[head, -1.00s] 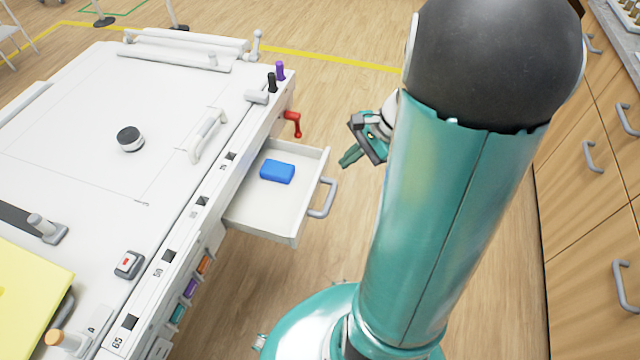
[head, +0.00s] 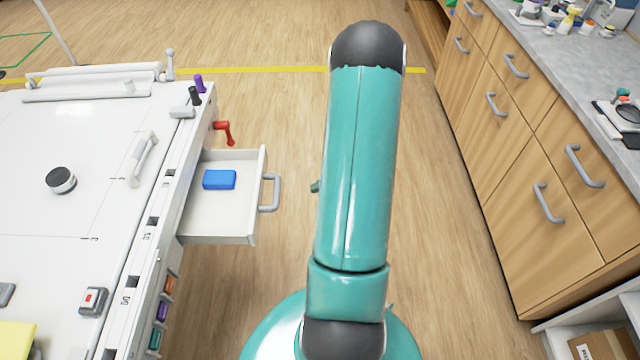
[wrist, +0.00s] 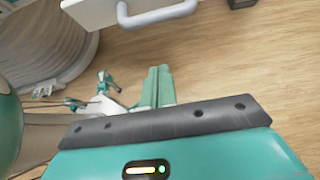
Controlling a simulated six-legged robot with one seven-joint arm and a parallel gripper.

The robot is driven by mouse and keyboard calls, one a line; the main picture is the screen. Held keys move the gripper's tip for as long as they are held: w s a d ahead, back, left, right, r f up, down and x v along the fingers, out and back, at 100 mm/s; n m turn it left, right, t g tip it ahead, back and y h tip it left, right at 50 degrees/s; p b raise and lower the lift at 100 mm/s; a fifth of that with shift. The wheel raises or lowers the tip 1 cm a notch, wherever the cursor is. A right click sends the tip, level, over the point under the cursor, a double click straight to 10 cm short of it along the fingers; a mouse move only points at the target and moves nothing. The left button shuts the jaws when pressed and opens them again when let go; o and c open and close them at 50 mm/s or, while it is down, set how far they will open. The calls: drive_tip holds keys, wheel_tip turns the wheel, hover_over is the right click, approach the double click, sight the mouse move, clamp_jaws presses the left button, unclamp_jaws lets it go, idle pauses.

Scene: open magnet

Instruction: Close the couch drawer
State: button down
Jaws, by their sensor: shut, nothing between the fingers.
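The couch drawer (head: 220,210) is pulled out from the side of the white couch (head: 90,210), with a blue block (head: 219,180) lying inside. Its grey handle (head: 270,192) faces right, toward my arm. In the wrist view the drawer front (wrist: 95,10) and handle (wrist: 158,14) show at the top. My gripper (wrist: 157,86) points toward the handle, with its fingers together and empty, apart from the handle over the floor. In the head view the gripper is mostly hidden behind my arm.
A red lever (head: 225,130) sticks out of the couch just beyond the drawer. Wooden cabinets (head: 510,130) with grey handles line the right side. The wooden floor between couch and cabinets is clear apart from my own body.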

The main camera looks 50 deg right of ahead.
drive_tip(key=w+a+f, duration=0.2)
drive_tip(key=w+a, duration=0.3)
drive_tip(key=w, duration=0.1)
drive_tip(key=shift+w+f, duration=0.35)
drive_tip(key=shift+f, duration=0.05)
drive_tip(key=shift+w+a, duration=0.1)
drive_tip(key=shift+w, duration=0.05)
